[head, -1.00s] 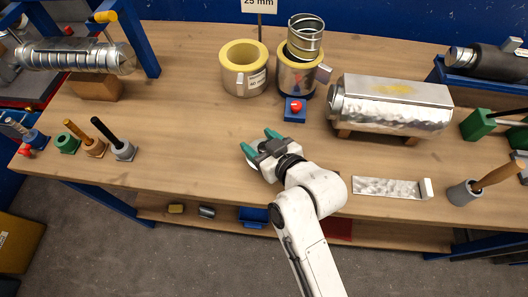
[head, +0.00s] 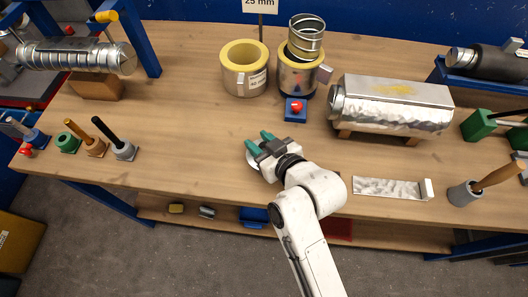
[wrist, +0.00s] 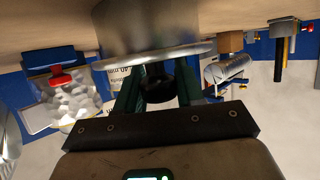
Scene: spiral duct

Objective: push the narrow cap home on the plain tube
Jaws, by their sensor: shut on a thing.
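My gripper (head: 261,141) is over the front middle of the bench, its two teal fingers close together. In the wrist view, the fingers (wrist: 158,82) are shut on the dark knob of a silver round cap (wrist: 152,28) with a wide rim. The cap sits against the bench top; in the head view only a silver edge (head: 251,159) shows beside the fingers. A ridged metal tube (head: 70,56) lies across the back left, and a dark-sleeved tube with a silver end (head: 461,59) lies at the back right. I cannot tell which tube is the plain one.
Several handled tools stand left.

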